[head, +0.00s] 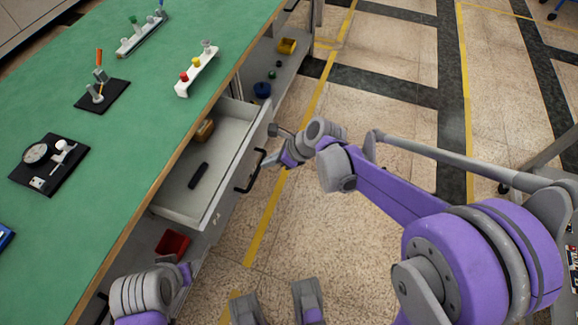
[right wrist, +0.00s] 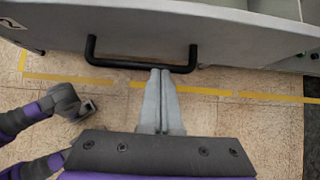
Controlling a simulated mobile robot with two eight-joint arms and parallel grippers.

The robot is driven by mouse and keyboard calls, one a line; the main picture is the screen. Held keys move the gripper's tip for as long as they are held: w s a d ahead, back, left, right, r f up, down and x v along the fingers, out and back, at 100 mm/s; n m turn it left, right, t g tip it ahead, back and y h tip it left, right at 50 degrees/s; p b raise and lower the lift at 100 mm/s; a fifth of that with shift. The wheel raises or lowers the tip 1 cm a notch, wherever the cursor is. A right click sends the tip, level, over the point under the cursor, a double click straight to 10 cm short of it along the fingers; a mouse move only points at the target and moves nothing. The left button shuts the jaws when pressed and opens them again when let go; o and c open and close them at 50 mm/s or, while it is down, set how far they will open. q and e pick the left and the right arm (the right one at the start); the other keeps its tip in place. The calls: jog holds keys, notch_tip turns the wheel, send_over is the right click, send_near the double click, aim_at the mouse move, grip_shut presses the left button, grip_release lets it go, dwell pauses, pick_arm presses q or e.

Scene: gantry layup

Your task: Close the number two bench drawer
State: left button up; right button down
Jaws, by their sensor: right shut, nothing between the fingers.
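The open drawer (head: 237,122) sticks out from under the green-topped bench. It holds a dark oblong item (head: 198,175) and a tan block (head: 204,130). Its black bar handle (head: 250,171) is on the front panel. No drawer number is legible.
The green bench top (head: 120,165) carries a dial gauge (head: 36,153), a white rack with coloured knobs (head: 197,72) and other fixtures. A red bin (head: 172,243) and a yellow bin (head: 287,46) sit below the bench top. Tiled floor with yellow lines lies clear beside the drawer.

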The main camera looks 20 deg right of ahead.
send_over(214, 157)
jog(key=d, duration=0.1)
jog(key=shift+s, duration=0.4)
pick_arm(q)
jog(key=shift+f, duration=0.1)
pick_arm(e)
jog(key=shift+w+a, duration=0.4)
jog(key=shift+a, duration=0.15)
jog(key=shift+d, duration=0.25)
jog(key=s+d+r, duration=0.1)
jog(key=d, duration=0.1)
jog(key=s+d+r+p, duration=0.1)
jog(key=s+d, duration=0.1)
jog(key=shift+r, duration=0.2)
pick_arm(q)
jog(key=v, duration=0.1)
jog(key=p+v, duration=0.1)
jog(key=v, duration=0.1)
jog(key=shift+s+d, duration=0.1)
jog(key=shift+s, duration=0.25)
pick_arm(e)
jog(key=v, duration=0.8)
jog(key=shift+d, duration=0.1)
